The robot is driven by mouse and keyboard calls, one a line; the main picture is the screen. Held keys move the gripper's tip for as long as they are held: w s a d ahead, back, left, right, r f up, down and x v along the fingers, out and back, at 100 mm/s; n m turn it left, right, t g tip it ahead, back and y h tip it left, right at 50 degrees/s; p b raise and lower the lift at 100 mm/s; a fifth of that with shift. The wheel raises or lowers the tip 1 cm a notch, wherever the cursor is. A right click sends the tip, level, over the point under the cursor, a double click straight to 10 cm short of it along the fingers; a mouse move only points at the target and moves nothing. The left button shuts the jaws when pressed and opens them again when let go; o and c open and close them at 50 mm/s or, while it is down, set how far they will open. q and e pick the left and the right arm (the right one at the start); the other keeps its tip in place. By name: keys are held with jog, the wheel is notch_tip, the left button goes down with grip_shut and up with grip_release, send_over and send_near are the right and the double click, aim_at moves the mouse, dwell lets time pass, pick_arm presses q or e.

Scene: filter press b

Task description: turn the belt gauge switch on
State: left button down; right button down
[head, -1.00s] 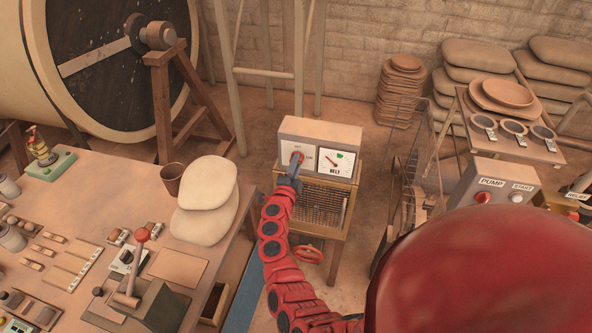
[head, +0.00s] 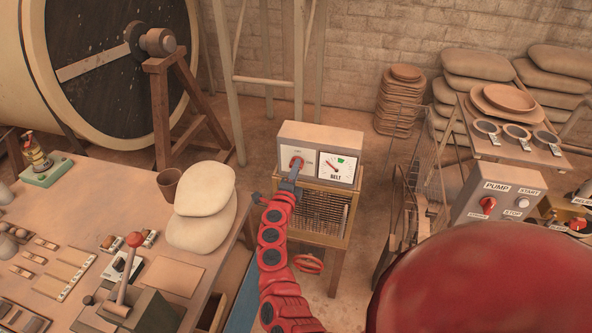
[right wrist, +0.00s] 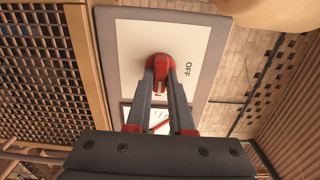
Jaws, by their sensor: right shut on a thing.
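The belt gauge box (head: 290,130) stands on a wooden stand with a mesh front. Its left plate carries a red rotary switch, and its right half holds a dial marked BELT (head: 338,168) with a red needle and a green patch. My right gripper (head: 294,170) is at the switch, with its arm reaching up from below. In the right wrist view, the two fingers of the gripper (right wrist: 162,95) are closed on the red switch knob (right wrist: 158,68). The word OFF shows beside the knob; other lettering is partly hidden by the fingers. My left gripper is not in view.
A wooden table (head: 185,275) with a lever (head: 127,262) and stacked pale sacks (head: 205,188) is at the left. A PUMP control box (head: 493,190) and a wire rack are at the right. A red handwheel (head: 309,263) sits below the gauge stand.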

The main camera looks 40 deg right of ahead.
jog(key=shift+f, duration=0.1)
jog(key=c, duration=0.8)
grip_release()
jog(key=shift+s+a, duration=0.1)
jog(key=b+v, duration=0.3)
jog(key=v, duration=1.4)
jog(key=shift+b, duration=0.3)
jog(key=shift+s, duration=0.15)
